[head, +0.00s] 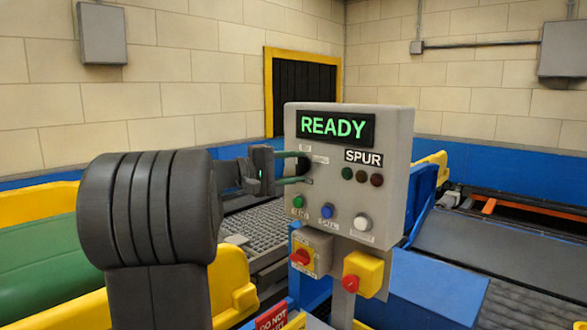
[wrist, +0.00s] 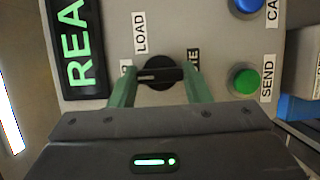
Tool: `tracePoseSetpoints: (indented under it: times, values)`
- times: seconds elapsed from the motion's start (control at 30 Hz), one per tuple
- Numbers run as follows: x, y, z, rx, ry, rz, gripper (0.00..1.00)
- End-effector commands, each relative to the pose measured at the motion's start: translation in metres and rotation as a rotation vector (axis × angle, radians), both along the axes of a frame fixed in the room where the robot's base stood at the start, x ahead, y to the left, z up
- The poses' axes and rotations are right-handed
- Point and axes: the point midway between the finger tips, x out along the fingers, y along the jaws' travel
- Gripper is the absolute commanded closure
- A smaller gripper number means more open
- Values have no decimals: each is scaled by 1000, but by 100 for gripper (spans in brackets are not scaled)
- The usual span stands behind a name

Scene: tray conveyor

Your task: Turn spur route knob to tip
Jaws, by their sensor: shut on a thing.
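The black route knob (wrist: 160,76) sits on the grey control panel (head: 392,185) marked SPUR. In the wrist view its bar lies about level in the picture, with a pale mark toward its left end. The green fingers of my gripper (wrist: 160,88) are shut on the two ends of the bar. In the head view my gripper (head: 298,167) reaches the panel's left side from the left. A LOAD label (wrist: 140,33) is above the knob in the wrist view. A label at its left and one ending in TE are partly hidden by the fingers.
A display (head: 336,127) reads READY. Green (head: 298,202), blue (head: 327,211) and white (head: 362,222) buttons sit below the knob on the panel. Two red knobs on boxes are under it. Blue-sided conveyors stand at both sides.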

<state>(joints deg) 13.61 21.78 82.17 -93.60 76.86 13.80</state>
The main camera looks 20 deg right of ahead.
Motion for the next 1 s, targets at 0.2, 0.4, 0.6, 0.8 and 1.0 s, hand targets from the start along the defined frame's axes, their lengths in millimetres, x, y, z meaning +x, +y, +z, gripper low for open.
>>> tracePoseSetpoints:
  times: [0.2,0.4,0.6,0.8,1.0]
  values:
    - [0,0,0,-2,6,1,79]
    - [0,0,-1,-2,6,1,50]
    - [0,0,0,-1,5,0,35]
    - [0,1,0,-1,4,1,35]
    - [1,23,-1,-1,3,4,35]
